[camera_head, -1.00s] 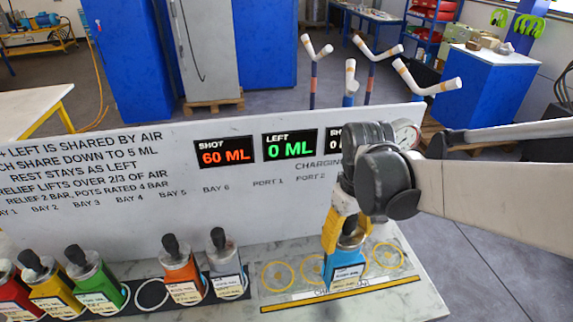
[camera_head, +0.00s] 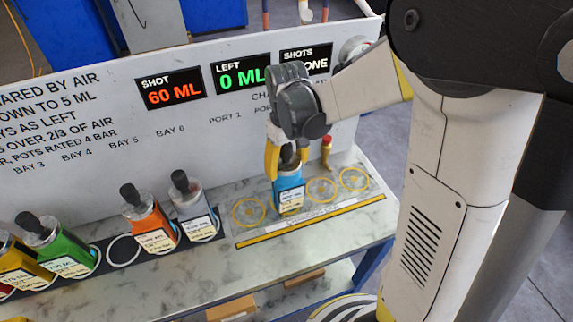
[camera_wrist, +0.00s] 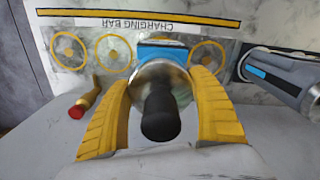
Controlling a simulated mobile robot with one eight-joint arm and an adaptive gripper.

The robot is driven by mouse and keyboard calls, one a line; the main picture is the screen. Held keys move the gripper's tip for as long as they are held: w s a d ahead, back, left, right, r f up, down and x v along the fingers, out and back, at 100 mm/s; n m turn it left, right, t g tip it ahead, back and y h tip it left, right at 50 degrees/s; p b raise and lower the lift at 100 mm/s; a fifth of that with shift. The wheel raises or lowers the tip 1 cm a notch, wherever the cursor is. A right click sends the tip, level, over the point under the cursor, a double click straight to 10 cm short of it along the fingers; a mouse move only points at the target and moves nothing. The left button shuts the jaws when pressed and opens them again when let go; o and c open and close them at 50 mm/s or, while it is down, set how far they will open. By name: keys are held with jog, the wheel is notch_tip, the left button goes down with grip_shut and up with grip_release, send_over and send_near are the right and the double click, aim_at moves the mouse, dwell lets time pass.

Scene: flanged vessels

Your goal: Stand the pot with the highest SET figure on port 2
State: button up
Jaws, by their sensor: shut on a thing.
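My gripper (camera_head: 287,160) is shut on the blue pot (camera_head: 289,193) by its metal neck, below the dark knob. The pot looks upright over the second ring place from the left on the charging bar, where port 2 is labelled above. It hides that ring; I cannot tell whether its base touches down. In the wrist view the yellow fingers (camera_wrist: 160,110) flank the neck, and a bit of the blue pot (camera_wrist: 162,50) shows beyond. Its label is too small to read. Empty rings show at port 1 (camera_head: 248,211) and to the right (camera_head: 321,189).
Silver (camera_head: 195,212), orange (camera_head: 150,225) and green (camera_head: 60,250) pots stand in the bay row, with others further left. One bay ring (camera_head: 123,250) is empty. A red-tipped brass piece (camera_head: 326,155) stands behind the ports. The panel (camera_head: 120,130) rises behind.

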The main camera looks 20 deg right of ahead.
jog(key=shift+f, duration=0.15)
jog(key=o, duration=1.4)
notch_tip(320, 180, up, 12)
jog(key=p, duration=0.2)
jog(key=shift+s+p, duration=0.1)
jog(key=shift+p, duration=0.25)
jog(key=s+r+m+t, duration=0.1)
jog(key=s+t, duration=0.1)
jog(key=s, duration=0.2)
jog(key=s+r+m+t, duration=0.1)
jog(key=s+t, duration=0.1)
jog(key=s, duration=0.2)
jog(key=s+r+m+t, duration=0.1)
jog(key=s+t, duration=0.2)
jog(key=s, duration=0.1)
jog(key=shift+s+r, duration=0.3)
jog(key=shift+s, duration=0.05)
